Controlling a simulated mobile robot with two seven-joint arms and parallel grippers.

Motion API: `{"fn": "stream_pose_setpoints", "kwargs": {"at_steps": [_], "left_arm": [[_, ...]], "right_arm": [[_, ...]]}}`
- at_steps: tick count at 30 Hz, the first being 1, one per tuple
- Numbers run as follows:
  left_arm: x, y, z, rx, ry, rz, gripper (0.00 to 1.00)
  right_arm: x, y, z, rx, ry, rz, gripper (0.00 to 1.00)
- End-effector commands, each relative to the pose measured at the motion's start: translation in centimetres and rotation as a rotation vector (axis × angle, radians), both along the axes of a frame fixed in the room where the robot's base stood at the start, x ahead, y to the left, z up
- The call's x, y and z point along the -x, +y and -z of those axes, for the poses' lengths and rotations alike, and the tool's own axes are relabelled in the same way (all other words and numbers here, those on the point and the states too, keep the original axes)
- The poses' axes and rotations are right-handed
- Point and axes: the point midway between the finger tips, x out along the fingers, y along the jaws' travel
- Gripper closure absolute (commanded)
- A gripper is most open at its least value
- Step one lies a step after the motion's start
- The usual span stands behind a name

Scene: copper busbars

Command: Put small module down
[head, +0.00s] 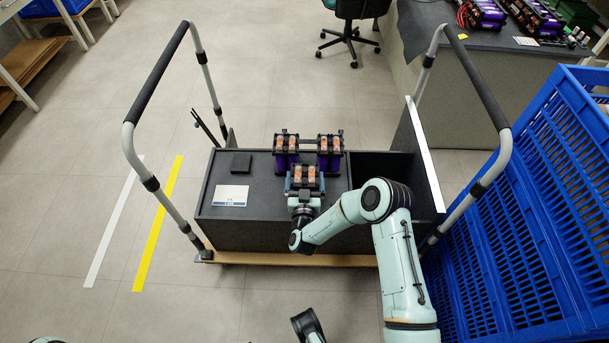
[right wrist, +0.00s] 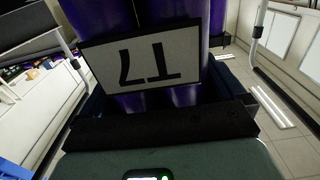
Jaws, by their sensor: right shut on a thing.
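A small module (head: 306,175) with copper-coloured tops is held in my right gripper (head: 305,186), over the front middle of the dark cart top (head: 227,209). I cannot tell whether the held module touches the cart top. My left gripper is not clearly seen.
A white card (head: 231,195) and a small black block (head: 241,163) lie on the cart's left side. An open dark compartment (head: 378,170) is at its right. Grey-black handles (head: 158,77) rise at both ends. Blue crates (head: 535,220) stand at right.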

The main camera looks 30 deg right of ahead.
Motion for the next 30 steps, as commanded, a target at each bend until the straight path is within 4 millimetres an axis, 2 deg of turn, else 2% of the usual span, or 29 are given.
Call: {"fn": "stream_pose_setpoints", "kwargs": {"at_steps": [14,15,24,30], "left_arm": [[-0.6,0.3,0.4,-0.008,-0.016,-0.006,1.00],[-0.6,0.3,0.4,-0.008,-0.018,-0.008,1.00],[-0.4,0.2,0.1,-0.005,-0.011,-0.004,1.00],[0.5,-0.3,-0.6,0.006,0.012,0.006,1.00]], "right_arm": [[-0.2,0.0,0.6,0.004,-0.014,0.001,0.88],[0.0,0.0,1.1,0.001,-0.002,0.001,0.00],[0.0,0.0,0.7,0.000,-0.002,0.001,0.00],[2.4,1.6,0.7,-0.001,0.001,-0.003,0.00]]}}
